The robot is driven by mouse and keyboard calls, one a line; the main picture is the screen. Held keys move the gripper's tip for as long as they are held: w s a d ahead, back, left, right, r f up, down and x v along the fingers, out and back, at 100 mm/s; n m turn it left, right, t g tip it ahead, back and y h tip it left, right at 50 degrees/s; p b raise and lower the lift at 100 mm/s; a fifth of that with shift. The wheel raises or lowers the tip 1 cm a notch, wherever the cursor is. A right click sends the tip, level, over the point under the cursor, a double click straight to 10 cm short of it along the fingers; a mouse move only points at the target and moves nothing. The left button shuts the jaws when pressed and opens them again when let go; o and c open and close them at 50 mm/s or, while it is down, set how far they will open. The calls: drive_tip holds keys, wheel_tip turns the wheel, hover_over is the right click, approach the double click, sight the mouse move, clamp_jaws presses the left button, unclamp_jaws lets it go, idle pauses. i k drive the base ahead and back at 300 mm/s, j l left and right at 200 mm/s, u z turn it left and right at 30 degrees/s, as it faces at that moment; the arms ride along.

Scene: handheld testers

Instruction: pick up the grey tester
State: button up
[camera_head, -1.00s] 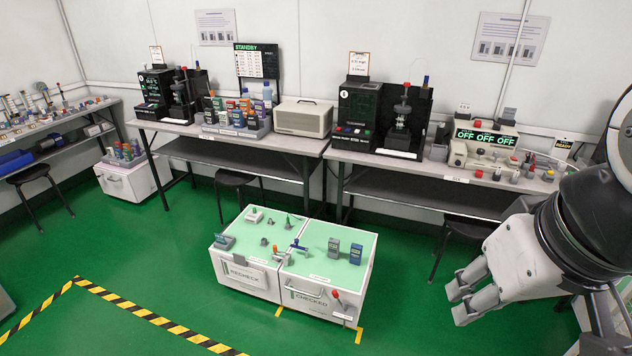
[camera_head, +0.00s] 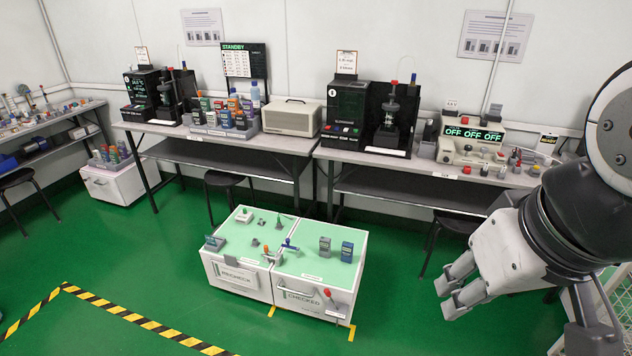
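A grey tester (camera_head: 325,246) stands upright on the green top of the right-hand white cabinet (camera_head: 312,297), marked CHECKED. A blue tester (camera_head: 347,251) stands just to its right, with a small gap between them. My gripper (camera_head: 447,297) is at the right of the picture, in the air to the right of the cabinet and well apart from both testers. Its fingers look parted, with nothing between them.
The left-hand cabinet (camera_head: 234,277), marked RECHECK, carries several small parts. Behind are benches with test machines (camera_head: 362,110) and black stools (camera_head: 455,226). Green floor is clear around the cabinets.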

sight(325, 242)
drive_tip(key=i+l+u, duration=0.2)
drive_tip(key=i+l, duration=0.3)
drive_tip(key=i, duration=0.2)
drive_tip(key=i+l+u, duration=0.25)
drive_tip(key=i+l, duration=0.35)
drive_tip(key=i, duration=0.1)
